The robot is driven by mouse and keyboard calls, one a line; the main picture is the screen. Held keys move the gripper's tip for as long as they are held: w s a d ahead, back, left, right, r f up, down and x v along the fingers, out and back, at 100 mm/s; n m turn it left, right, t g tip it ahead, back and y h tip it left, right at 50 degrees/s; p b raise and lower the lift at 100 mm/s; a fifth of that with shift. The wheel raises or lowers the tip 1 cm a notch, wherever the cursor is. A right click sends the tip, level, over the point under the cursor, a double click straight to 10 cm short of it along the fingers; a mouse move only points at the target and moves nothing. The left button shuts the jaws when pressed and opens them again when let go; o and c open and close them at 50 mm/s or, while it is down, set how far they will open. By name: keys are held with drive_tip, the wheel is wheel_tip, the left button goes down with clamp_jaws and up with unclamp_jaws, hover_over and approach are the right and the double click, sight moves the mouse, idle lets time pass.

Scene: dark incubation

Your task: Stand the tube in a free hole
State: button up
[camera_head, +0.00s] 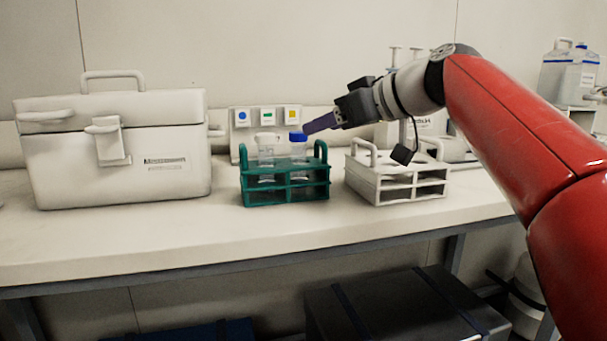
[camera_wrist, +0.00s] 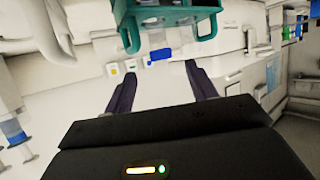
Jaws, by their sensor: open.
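The green rack (camera_head: 286,195) stands on the bench and holds two upright clear tubes. One is a blue-capped tube (camera_head: 298,147) on the right side, the other a white-capped tube (camera_head: 265,150) on the left.
A large white cooler box (camera_head: 120,160) stands at the left. A panel with coloured squares (camera_head: 265,117) is behind the green rack. Bare bench lies in front of the racks.

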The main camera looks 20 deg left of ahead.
sight(306, 138)
drive_tip(key=x, duration=0.5)
drive_tip(key=p+x, duration=0.1)
drive_tip(key=x, duration=0.1)
drive_tip(key=shift+a+f, duration=0.25)
drive_tip(key=shift+f, duration=0.25)
drive_tip(key=shift+c, duration=0.3)
